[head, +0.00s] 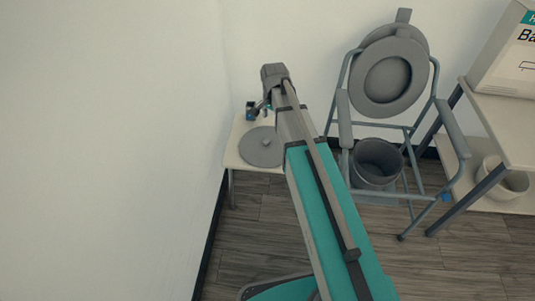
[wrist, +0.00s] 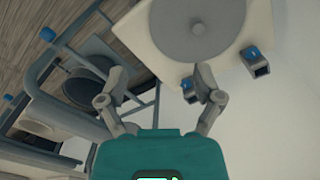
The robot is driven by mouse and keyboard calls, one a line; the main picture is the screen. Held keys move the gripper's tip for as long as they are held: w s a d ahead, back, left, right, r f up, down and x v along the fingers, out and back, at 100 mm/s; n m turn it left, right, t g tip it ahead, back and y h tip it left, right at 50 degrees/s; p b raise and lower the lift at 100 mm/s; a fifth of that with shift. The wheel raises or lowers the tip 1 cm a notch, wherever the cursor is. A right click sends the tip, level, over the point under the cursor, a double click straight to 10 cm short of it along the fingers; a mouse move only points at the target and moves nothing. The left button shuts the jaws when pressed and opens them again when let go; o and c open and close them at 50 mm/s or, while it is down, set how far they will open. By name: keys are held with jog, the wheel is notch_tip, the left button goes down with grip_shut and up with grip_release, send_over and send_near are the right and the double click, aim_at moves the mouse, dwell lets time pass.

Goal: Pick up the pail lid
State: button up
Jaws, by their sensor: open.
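The pail lid (head: 262,149) is a flat grey disc with a small knob in its middle. It lies on a small pale table (head: 234,153) against the wall. In the wrist view the lid (wrist: 187,45) is at the top right of centre, its far rim cut off by the frame edge. My gripper (wrist: 160,98) is open, with nothing between its two fingers. The lid is beyond the fingertips and apart from them. In the head view my arm covers part of the table's right side, and the fingers are hard to make out.
Two small dark items with blue tops, one (wrist: 261,70) and another (wrist: 188,91), stand on the table beside the lid. A grey commode chair (head: 344,114) holding a pail (head: 376,171) stands to the right. A shelf unit (head: 505,130) with a large box (head: 505,65) stands farther right.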

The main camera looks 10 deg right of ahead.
aim_at(266, 141)
jog(key=w+f+m+b, duration=0.7)
jog(key=w+f+b, duration=0.4)
jog(key=w+f, duration=0.1)
jog(key=shift+f, duration=0.45)
jog(key=shift+w+f+b, duration=0.1)
jog(key=shift+f+b, duration=0.05)
jog(key=shift+b, duration=0.2)
notch_tip(266, 141, down, 8)
jog(key=b, duration=0.8)
jog(key=shift+f, duration=0.2)
jog(key=shift+a+f+b, duration=0.1)
jog(key=shift+f+b, duration=2.5)
jog(key=shift+b, duration=0.15)
jog(key=shift+c, duration=0.2)
grip_shut()
jog(key=shift+r, duration=0.2)
